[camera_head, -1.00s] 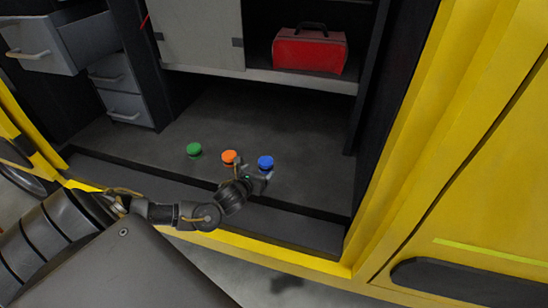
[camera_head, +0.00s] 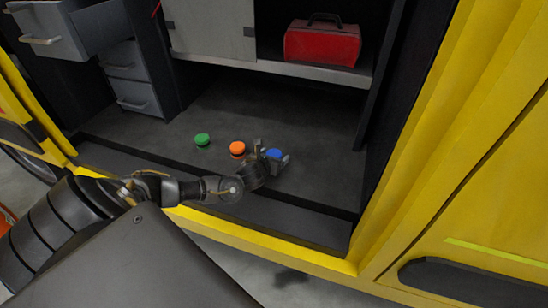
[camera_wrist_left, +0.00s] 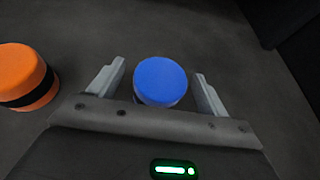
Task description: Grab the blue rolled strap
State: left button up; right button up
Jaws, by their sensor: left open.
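The blue rolled strap (camera_head: 274,154) stands on the dark floor of the vehicle bay, rightmost of three rolls. My left gripper (camera_head: 271,157) is open at it. In the left wrist view the blue rolled strap (camera_wrist_left: 160,80) sits between the two grey fingers of my left gripper (camera_wrist_left: 159,90), with a gap on each side. The fingers do not press on it. Its lower side is partly hidden by the gripper body. My right gripper does not show.
An orange roll (camera_head: 238,148) with a dark band stands just left of my left gripper, and a green roll (camera_head: 202,139) farther left. A red case (camera_head: 322,43) sits on the shelf above. Grey drawers (camera_head: 131,90) are at left. A yellow frame edges the bay.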

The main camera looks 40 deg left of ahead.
aim_at(276, 150)
pick_arm(q)
jog(key=shift+x, duration=1.25)
jog(key=c, duration=1.2)
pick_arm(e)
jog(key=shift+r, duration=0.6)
pick_arm(q)
jog(key=shift+r, duration=0.1)
